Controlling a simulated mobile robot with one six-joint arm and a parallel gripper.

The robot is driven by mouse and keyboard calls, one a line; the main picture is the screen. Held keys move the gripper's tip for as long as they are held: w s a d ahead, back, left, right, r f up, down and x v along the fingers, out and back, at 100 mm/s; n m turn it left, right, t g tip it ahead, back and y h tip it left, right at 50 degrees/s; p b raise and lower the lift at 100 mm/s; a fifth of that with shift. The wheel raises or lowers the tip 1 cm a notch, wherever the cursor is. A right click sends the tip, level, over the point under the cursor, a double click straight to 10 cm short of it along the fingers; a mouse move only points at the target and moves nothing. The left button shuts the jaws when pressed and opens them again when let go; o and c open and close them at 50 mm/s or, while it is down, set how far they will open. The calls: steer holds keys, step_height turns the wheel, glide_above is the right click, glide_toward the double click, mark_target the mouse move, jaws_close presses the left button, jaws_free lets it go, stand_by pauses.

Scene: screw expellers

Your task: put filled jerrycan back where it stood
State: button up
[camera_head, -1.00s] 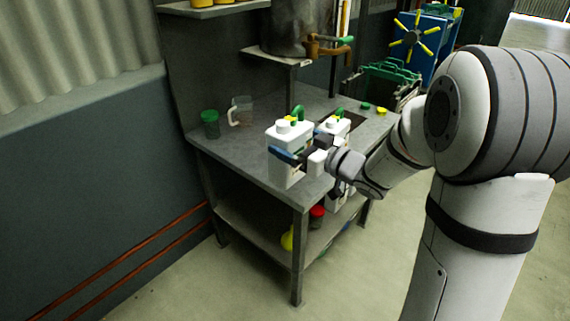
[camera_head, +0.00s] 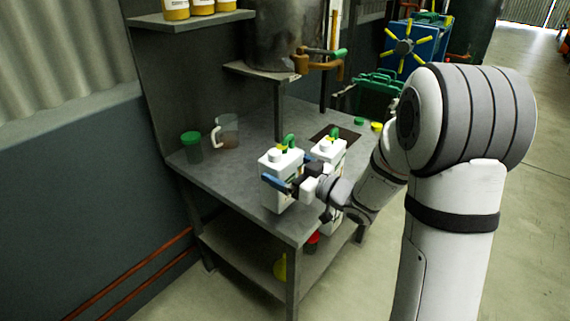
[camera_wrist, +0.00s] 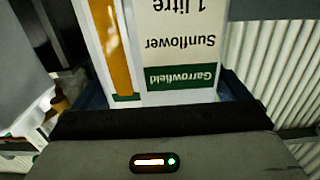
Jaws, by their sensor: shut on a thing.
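A white jerrycan (camera_head: 271,163) with a green handle is between the blue fingers of my gripper (camera_head: 276,185), upright over the front part of the grey bench top (camera_head: 220,178). I cannot tell whether its base touches the bench. In the wrist view the jerrycan (camera_wrist: 182,50) fills the space past the jaws. Its label reads "Garrowfield Sunflower 1 litre", upside down, beside a tall amber strip. A second white jerrycan (camera_head: 327,150) with a green handle stands close on the right, partly hidden by my gripper and arm.
A dark vessel with a brown-and-green tap (camera_head: 318,60) is above the back. Green and yellow caps (camera_head: 376,126) lie at the right. A lower shelf (camera_head: 240,250) holds red and yellow items.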

steer(key=shift+f+b, duration=0.4)
steer(key=shift+f, duration=1.25)
steer(key=shift+f, duration=0.2)
steer(key=o, duration=1.5)
steer(key=shift+o, duration=0.3)
steer(key=shift+s, duration=0.1)
